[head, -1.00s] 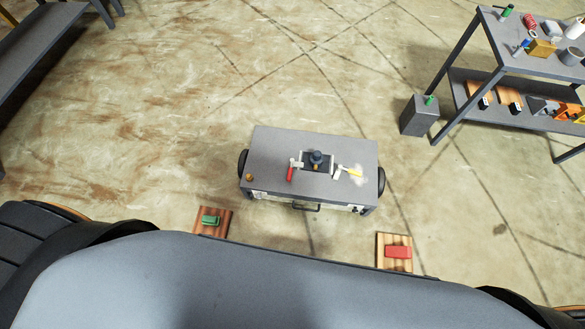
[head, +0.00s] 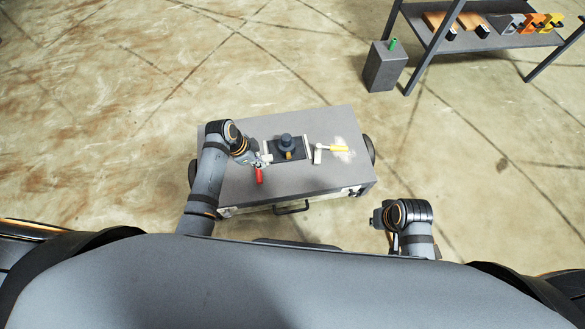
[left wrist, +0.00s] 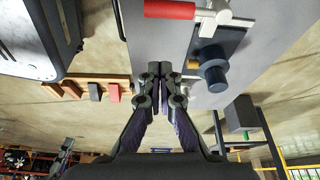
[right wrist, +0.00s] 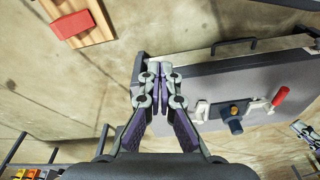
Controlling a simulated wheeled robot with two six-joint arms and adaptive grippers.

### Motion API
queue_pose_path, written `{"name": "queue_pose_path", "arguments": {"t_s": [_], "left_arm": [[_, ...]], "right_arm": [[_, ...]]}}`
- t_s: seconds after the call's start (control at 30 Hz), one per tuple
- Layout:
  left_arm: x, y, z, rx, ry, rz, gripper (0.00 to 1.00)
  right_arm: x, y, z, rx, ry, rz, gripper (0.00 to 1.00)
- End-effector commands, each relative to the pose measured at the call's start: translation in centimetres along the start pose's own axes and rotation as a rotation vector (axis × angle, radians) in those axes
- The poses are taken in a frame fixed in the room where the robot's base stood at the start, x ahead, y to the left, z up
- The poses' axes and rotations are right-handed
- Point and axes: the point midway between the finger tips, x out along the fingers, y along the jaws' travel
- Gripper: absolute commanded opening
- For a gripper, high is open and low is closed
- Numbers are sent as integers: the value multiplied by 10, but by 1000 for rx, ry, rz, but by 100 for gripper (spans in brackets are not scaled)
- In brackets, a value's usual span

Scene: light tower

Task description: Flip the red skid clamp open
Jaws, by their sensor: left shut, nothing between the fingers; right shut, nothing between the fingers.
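The skid clamp's red handle (head: 259,176) sticks out toward me from its pale metal fitting (head: 265,158), on the left of the grey skid's (head: 225,135) top. The handle also shows at the top of the left wrist view (left wrist: 170,9) and at the right of the right wrist view (right wrist: 281,96). My left gripper (head: 247,156) is shut and empty, close to the fitting; contact cannot be told. In the left wrist view its tips (left wrist: 161,70) point up toward the handle. My right gripper (head: 378,216) is shut and empty, off the skid's front right corner.
A dark round knob (head: 286,142) stands between the red clamp and a yellow-handled clamp (head: 338,148). A wooden board (right wrist: 88,12) with a red block (right wrist: 72,23) lies on the floor. A shelf (head: 480,42) and a grey box (head: 386,68) stand at the back right.

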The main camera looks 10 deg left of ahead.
Motion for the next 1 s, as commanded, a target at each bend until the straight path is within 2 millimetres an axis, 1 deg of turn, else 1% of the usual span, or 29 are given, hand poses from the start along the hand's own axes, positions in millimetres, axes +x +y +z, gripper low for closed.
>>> {"name": "queue_pose_path", "arguments": {"t_s": [0.03,0.1,0.23,0.43,0.53,0.67,1.0], "left_arm": [[2,-1,-2,30,8,3,0],[-3,-2,-6,59,14,8,0],[-7,-1,-8,73,15,12,0],[-6,-1,-8,71,15,11,0],[-1,-1,-8,70,16,11,0],[20,-1,-8,69,17,13,0],[95,0,-8,69,16,12,0]], "right_arm": [[1,-1,1,-2,2,-2,0],[-5,-2,1,-4,2,-4,0],[-10,-3,1,-5,2,-5,0],[-10,-3,0,-5,2,-5,0],[-6,-3,0,-5,11,-7,0],[7,-6,1,-5,48,-21,0],[50,-20,-4,9,232,-76,0]]}}
